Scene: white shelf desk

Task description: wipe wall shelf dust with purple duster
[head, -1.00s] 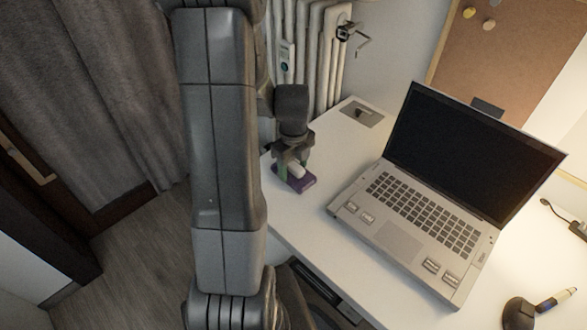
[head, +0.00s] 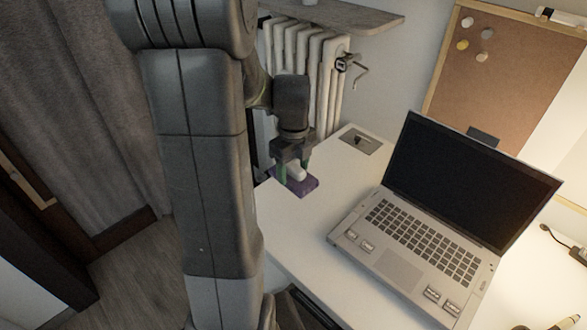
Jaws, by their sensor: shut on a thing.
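The purple duster (head: 305,187) has a white grip on top and is at the left edge of the white desk. My gripper (head: 294,172) points down and is shut on the duster's white grip. The duster is on or just above the desk top; I cannot tell which. A grey wall shelf (head: 345,14) shows at the top of the head view, above the radiator. Only part of it is in view, and its top is too small to tell any dust on it.
An open laptop (head: 410,238) stands on the desk (head: 300,235) to the right of my gripper. A white radiator (head: 303,45) with a valve is behind the gripper, below the shelf. A corkboard (head: 505,62) hangs at the right. A curtain (head: 75,110) hangs at the left.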

